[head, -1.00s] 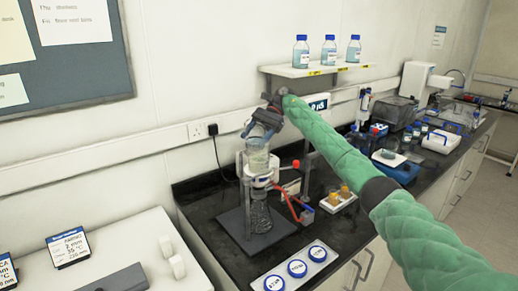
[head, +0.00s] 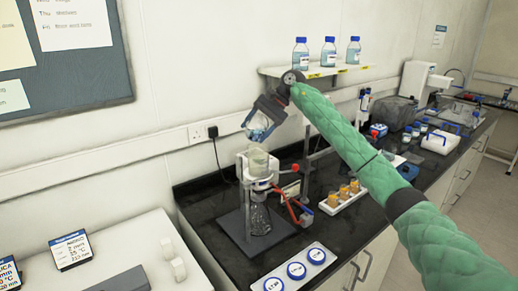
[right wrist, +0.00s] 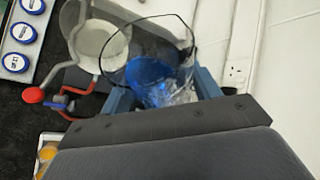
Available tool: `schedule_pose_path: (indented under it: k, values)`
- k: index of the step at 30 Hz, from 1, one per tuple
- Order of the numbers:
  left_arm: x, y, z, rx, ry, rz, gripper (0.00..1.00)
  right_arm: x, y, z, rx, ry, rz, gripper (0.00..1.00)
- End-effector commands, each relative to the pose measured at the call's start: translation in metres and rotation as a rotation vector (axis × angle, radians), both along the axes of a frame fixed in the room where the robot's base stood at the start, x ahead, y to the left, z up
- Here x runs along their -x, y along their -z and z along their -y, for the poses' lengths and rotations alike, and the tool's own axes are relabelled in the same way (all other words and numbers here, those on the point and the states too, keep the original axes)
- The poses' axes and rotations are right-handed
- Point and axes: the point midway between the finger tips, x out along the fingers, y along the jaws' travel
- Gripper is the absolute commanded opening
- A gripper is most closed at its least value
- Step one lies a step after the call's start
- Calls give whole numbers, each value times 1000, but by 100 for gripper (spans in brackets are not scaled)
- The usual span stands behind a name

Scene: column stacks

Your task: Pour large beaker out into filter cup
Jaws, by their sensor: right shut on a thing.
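The large beaker (head: 258,126) is clear glass with some blue liquid in it, and it is tilted above the filter cup. My right gripper (head: 268,108) is shut on it. In the right wrist view the beaker (right wrist: 150,62) lies between the two fingers, with blue liquid inside and its rim towards the filter cup (right wrist: 98,42). The filter cup (head: 258,160) stands upright, held at the top of a stand over a clear flask (head: 259,216). Whether liquid is running out cannot be told. My left gripper is not in view.
A red and blue clamp arm (head: 288,203) sticks out right of the flask. A rack of amber vials (head: 344,197) stands to the right. A tray with blue round lids (head: 297,270) lies in front. A shelf with bottles (head: 330,72) hangs behind.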

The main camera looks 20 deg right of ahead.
Motion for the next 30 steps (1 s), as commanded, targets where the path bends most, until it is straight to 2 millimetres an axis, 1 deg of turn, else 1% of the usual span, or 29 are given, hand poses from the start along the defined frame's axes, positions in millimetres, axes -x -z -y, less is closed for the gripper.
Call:
schedule_pose_path:
  k: [1, 6, 12, 14, 18, 24, 30]
  values:
    - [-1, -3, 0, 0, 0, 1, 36, 1, -5, -1, 6, -2, 33, 35]
    - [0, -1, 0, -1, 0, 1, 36, 1, -10, -1, 25, 0, 137, 35]
    - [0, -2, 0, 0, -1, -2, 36, 0, -15, 0, 40, 0, 220, 35]
    - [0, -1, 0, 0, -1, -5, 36, 1, -13, -1, 44, -1, 238, 35]
    - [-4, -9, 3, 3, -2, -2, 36, 2, -13, -1, 50, 0, 273, 35]
    - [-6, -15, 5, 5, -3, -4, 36, 2, -11, -1, 56, 1, 306, 35]
    - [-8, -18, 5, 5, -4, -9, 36, 2, -10, -1, 61, 0, 335, 35]
